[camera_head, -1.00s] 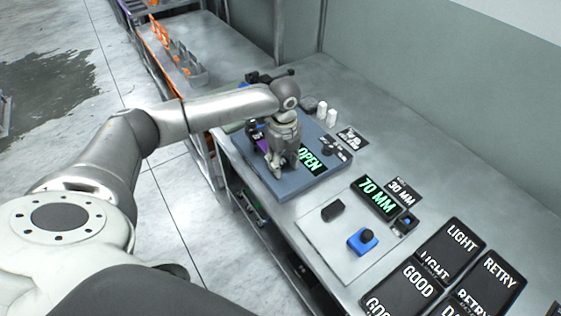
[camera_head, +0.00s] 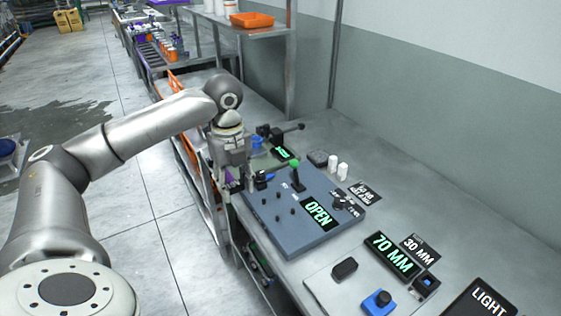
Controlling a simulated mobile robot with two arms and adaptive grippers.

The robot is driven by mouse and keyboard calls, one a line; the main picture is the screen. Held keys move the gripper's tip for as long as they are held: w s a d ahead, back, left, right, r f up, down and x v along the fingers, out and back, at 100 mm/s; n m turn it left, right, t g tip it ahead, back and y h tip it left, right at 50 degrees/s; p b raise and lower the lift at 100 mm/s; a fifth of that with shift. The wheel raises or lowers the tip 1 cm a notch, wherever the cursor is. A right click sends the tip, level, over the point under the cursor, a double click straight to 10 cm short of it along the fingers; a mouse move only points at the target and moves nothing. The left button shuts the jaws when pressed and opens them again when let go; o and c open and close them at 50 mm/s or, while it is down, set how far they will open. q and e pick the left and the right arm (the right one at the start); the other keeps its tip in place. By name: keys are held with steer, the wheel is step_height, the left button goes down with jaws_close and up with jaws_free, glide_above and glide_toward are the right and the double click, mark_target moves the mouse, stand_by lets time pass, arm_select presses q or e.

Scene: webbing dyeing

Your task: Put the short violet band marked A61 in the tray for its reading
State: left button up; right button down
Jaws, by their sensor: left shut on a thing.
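My left gripper (camera_head: 236,184) points down at the left edge of the blue-grey device that reads OPEN (camera_head: 290,232). It is shut on a violet band (camera_head: 231,179), of which only a small piece shows between the fingers; its mark cannot be read. A black tray marked LIGHT (camera_head: 487,300) is partly in view at the bottom right. My right gripper is not in view.
A green-knobbed lever (camera_head: 296,172) stands on the device. A 70 MM display (camera_head: 392,254) and a blue knob (camera_head: 379,301) are at the front right. An orange tray (camera_head: 252,19) sits on a far shelf.

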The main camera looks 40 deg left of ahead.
arm_select(q)
steer(key=shift+s+a+r, duration=0.1)
steer(key=shift+s+a, duration=0.05)
steer(key=shift+d+f+n, duration=0.2)
steer(key=shift+d+n, duration=0.3)
steer(key=shift+d, duration=0.15)
steer(key=s+d+f+n, duration=0.2)
steer(key=s+d+n, duration=0.1)
steer(key=d+n, duration=0.7)
steer(key=s+d+f+n, duration=0.2)
steer(key=d+n, duration=0.9)
steer(key=shift+s+d, duration=0.25)
steer(key=shift+s, duration=0.15)
steer(key=shift+s+d, duration=0.1)
